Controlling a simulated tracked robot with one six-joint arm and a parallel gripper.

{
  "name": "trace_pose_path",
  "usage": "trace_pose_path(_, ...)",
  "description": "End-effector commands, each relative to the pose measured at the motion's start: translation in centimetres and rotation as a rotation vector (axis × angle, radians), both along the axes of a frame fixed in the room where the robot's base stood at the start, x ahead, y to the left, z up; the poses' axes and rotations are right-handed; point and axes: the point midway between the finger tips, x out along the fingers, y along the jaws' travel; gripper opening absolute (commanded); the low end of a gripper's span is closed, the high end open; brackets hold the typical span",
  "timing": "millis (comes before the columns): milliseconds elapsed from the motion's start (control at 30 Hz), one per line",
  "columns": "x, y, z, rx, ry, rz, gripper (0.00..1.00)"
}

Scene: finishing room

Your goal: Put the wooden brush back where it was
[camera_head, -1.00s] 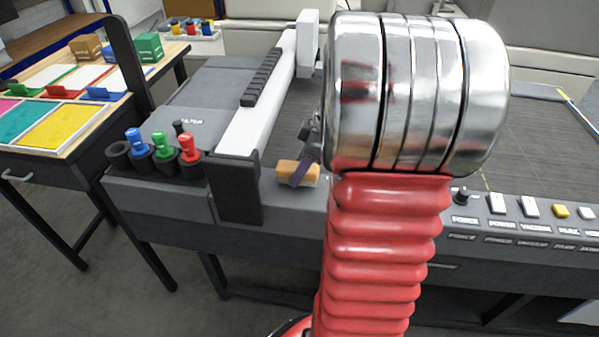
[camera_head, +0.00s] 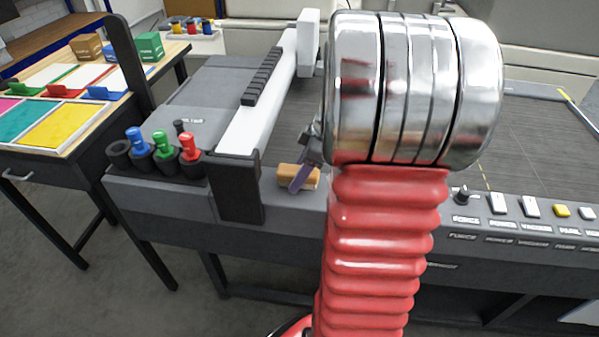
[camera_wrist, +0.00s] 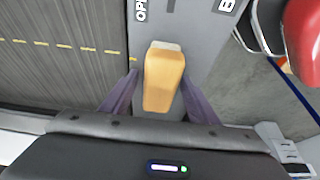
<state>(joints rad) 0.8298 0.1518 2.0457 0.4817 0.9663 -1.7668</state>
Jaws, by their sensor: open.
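The wooden brush (camera_head: 305,177) is a small orange-tan block on the front edge strip of the dark cutting machine, just right of the white beam's near end. In the wrist view the brush (camera_wrist: 163,78) shows a pale far end and lies between my fingers. My gripper (camera_wrist: 158,95) is open, with a purple-grey finger on either side of the brush and a visible gap at each side. In the head view my gripper (camera_head: 301,176) is partly hidden behind my arm, with one finger in front of the brush.
The white beam (camera_head: 262,105) with its dark end block (camera_head: 236,190) stands close left of the brush. Several holders with blue, green and red tools (camera_head: 165,150) are further left. Control switches (camera_head: 530,208) line the front edge at right. The dark bed (camera_head: 300,120) is largely clear.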

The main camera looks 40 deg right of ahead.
Motion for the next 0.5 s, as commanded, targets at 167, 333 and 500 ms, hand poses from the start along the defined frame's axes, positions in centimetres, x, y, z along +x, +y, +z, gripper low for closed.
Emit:
trace_pose_path(167, -0.1, -0.1, 0.6, -0.001, -0.001, 0.000, 0.54)
trace_pose_path(333, -0.7, -0.6, 2.4, -0.002, -0.001, -0.002, 0.54)
trace_pose_path(500, -1.6, -1.3, 5.1, -0.003, -0.002, -0.002, 0.54)
